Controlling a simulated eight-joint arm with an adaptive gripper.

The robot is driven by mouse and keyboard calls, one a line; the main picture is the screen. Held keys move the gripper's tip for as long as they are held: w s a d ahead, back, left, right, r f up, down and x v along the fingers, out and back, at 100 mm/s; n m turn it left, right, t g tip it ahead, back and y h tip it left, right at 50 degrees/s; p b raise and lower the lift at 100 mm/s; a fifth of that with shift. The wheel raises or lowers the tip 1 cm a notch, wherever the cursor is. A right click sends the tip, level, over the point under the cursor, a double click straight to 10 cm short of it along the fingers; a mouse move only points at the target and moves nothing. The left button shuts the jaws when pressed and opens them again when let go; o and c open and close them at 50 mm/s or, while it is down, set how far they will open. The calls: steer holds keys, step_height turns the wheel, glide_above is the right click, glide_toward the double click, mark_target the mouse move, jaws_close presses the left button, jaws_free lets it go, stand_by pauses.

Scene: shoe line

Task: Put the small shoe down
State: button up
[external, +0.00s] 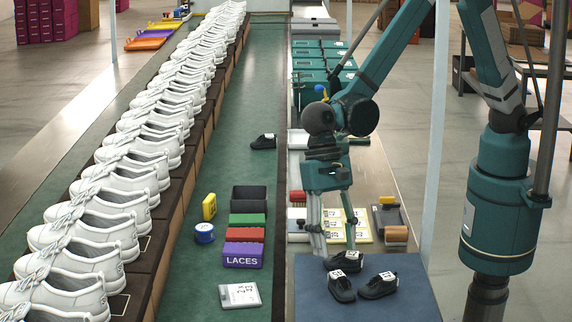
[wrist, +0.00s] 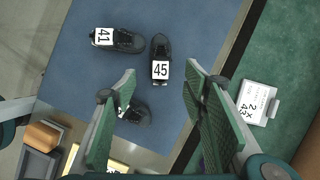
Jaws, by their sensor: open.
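Three dark shoes with white tags lie on the blue mat (external: 310,300). In the wrist view one is tagged 41 (wrist: 130,41) and one is tagged 45 (wrist: 160,48). These match the right shoe (external: 378,287) and the front shoe (external: 342,292) in the external view. The third shoe (external: 342,263) lies behind them, just below my gripper (external: 336,250). In the wrist view this third shoe (wrist: 138,115) is partly hidden by the left finger, and its tag is unreadable. My gripper (wrist: 161,67) is open, fingers wide apart, with nothing held.
Another small dark shoe (external: 263,141) lies on the green belt (external: 235,120). A row of white shoes (external: 130,160) lines the left. Colored boxes, including one marked LACES (external: 242,255), and a label card (external: 240,295) stand left of the mat. Trays (external: 390,218) lie behind it.

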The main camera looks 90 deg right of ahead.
mark_target(340, 276)
steer(key=shift+s+a+f, duration=0.15)
steer(key=shift+a+f, duration=0.15)
steer(key=shift+x, duration=1.3)
steer(key=shift+f, duration=0.1)
steer(key=shift+b+x, duration=0.95)
steer(key=shift+x, duration=1.55)
steer(key=shift+a, duration=0.1)
steer(key=c, duration=1)
